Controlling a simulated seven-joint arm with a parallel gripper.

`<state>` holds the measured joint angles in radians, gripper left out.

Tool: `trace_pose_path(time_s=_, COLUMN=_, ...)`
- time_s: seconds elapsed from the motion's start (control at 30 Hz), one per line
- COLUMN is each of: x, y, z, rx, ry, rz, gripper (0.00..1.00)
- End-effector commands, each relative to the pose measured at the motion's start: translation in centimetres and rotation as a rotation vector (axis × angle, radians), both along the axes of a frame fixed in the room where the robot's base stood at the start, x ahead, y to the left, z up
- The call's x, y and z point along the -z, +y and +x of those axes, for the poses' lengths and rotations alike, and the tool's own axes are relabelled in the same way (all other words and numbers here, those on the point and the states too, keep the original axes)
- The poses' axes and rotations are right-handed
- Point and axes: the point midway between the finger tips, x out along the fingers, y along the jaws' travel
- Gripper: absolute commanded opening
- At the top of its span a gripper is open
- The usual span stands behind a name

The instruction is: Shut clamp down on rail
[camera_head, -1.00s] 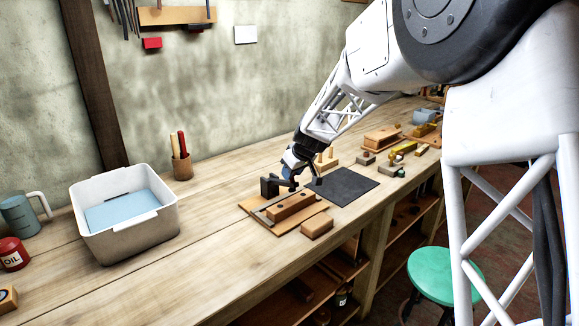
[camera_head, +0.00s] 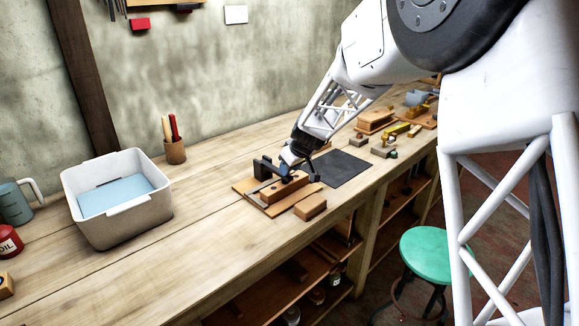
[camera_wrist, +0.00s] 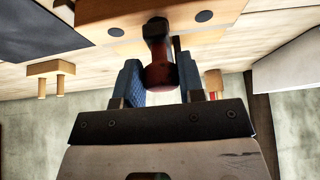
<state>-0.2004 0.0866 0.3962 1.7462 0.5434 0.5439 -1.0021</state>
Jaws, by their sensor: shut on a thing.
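The clamp (camera_head: 263,169) is a dark metal piece at the back left of a small wooden base board (camera_head: 248,190). A lighter wooden block, which looks like the rail (camera_head: 285,187), lies on the board. My gripper (camera_head: 288,171) is low over the rail, beside the clamp. In the wrist view, its blue fingers (camera_wrist: 161,78) are shut around the clamp's reddish-brown handle (camera_wrist: 160,73). A dark metal part of the clamp (camera_wrist: 156,28) reaches from the handle over the wood. The gripper hides part of the clamp, so I cannot tell whether its tip touches the rail.
A loose wooden block (camera_head: 310,207) lies in front of the board. A dark mat (camera_head: 342,169) is to the right. A white bin (camera_head: 125,225) and a pot of tools (camera_head: 175,151) stand to the left. Bare bench lies between bin and board.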

Motion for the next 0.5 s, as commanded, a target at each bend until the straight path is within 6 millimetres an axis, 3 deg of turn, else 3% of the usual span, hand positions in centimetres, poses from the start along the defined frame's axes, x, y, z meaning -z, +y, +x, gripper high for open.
trace_pose_path(time_s=0.03, x=0.83, y=-0.14, z=-0.26, rx=0.000, ry=0.011, rz=-0.003, gripper=0.39)
trace_pose_path(time_s=0.17, x=0.65, y=-0.10, z=-0.20, rx=0.000, ry=0.009, rz=-0.002, gripper=0.59)
trace_pose_path(time_s=0.5, x=0.24, y=-0.06, z=-0.11, rx=0.000, ry=0.004, rz=-0.001, gripper=0.60)
